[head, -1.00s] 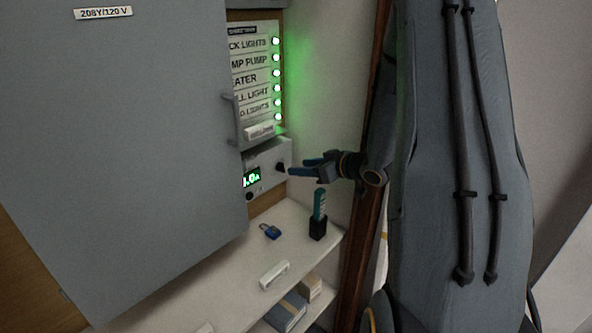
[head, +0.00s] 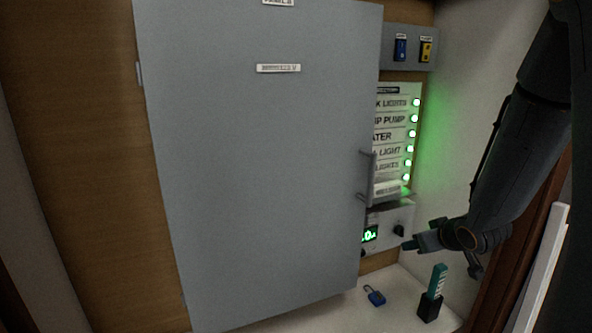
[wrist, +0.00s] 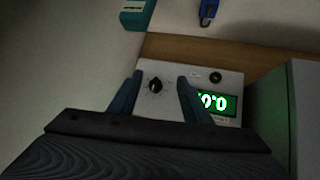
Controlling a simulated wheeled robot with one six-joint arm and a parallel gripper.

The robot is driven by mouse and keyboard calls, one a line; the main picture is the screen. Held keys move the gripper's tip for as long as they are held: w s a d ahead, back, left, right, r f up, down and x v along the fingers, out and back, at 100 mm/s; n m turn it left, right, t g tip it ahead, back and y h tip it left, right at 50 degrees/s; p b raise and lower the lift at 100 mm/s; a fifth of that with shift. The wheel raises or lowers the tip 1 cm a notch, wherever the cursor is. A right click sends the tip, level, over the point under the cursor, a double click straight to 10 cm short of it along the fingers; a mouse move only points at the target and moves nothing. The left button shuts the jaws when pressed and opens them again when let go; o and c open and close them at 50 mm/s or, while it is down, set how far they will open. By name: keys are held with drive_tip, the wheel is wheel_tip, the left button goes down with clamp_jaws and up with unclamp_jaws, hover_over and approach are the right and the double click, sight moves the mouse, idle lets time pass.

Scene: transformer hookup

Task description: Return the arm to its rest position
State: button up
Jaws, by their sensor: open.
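My gripper (head: 412,243) is at the right of the head view, just right of the small control box (head: 388,225) with a black knob (head: 399,230) and a green digital display (head: 370,234). In the wrist view my gripper (wrist: 157,92) is open and empty. Its two blue fingers stand on either side of the knob (wrist: 155,86) as seen from there, and the display (wrist: 214,102) is to the right. Whether the fingers touch the box cannot be told. My arm reaches down from the upper right of the head view.
A large grey door (head: 260,160) covers the left and middle. A column of green lights (head: 411,134) glows beside labels. A blue padlock (head: 374,295) and a teal tool in a black holder (head: 428,306) are on the white shelf (head: 400,318). A wooden post stands at right.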

drive_tip(key=s+a+m+g, duration=0.1)
drive_tip(key=s+a+g, duration=0.3)
drive_tip(key=s+a, duration=0.3)
drive_tip(key=s+a+f+m+g+b, duration=0.1)
drive_tip(key=s+a+g, duration=0.3)
drive_tip(key=s+a, duration=0.4)
drive_tip(key=s, duration=0.7)
drive_tip(key=shift+s+f+h, duration=0.2)
drive_tip(key=shift+s+h, duration=0.1)
drive_tip(key=shift+s, duration=0.05)
drive_tip(key=shift+c, duration=0.4)
